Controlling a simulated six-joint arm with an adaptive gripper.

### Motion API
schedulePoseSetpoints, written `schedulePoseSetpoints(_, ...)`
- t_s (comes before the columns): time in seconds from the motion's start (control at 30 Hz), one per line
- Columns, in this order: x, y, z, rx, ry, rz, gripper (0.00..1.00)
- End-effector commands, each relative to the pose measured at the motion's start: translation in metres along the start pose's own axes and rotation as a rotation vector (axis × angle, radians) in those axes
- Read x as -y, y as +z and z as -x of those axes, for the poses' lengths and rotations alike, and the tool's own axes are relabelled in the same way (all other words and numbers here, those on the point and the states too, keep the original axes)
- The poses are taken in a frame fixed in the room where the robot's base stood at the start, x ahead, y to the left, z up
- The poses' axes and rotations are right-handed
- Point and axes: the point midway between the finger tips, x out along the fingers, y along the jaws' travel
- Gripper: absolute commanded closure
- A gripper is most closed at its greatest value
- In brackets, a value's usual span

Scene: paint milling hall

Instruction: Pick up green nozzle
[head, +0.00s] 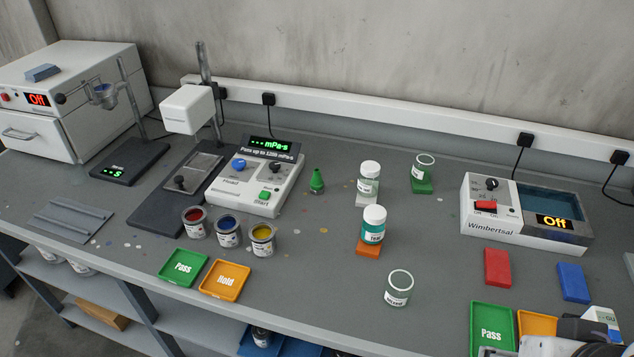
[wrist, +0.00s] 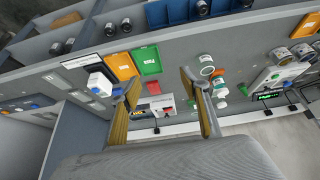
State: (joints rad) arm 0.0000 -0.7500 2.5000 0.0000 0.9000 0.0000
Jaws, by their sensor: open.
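The green nozzle (head: 317,181) is a small green cone. It stands upright on the grey bench in the head view, just right of the white viscometer base. In the wrist view a small green shape (wrist: 243,88) beside the white instrument is probably the same nozzle. My gripper (wrist: 159,78) shows in the wrist view with its two fingers spread and nothing between them. It is well away from the nozzle, over the right part of the bench. Grey parts of my arm show at the lower right of the head view.
Open paint cans (head: 228,231) stand in front of the viscometer (head: 258,180). A white-lidded jar (head: 368,177) stands right of the nozzle, and another jar (head: 373,224) on an orange block. Green (head: 184,266) and orange trays lie near the front edge. The mid-bench is partly clear.

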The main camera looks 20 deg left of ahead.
Motion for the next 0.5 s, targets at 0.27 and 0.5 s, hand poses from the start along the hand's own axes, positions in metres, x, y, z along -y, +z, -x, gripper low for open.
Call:
schedulePoseSetpoints(0.27, 0.0000, 0.0000, 0.0000, 0.000, 0.000, 0.000, 0.65)
schedulePoseSetpoints(0.5, -0.0005, -0.0069, -0.0007, -0.008, 0.004, 0.003, 0.65)
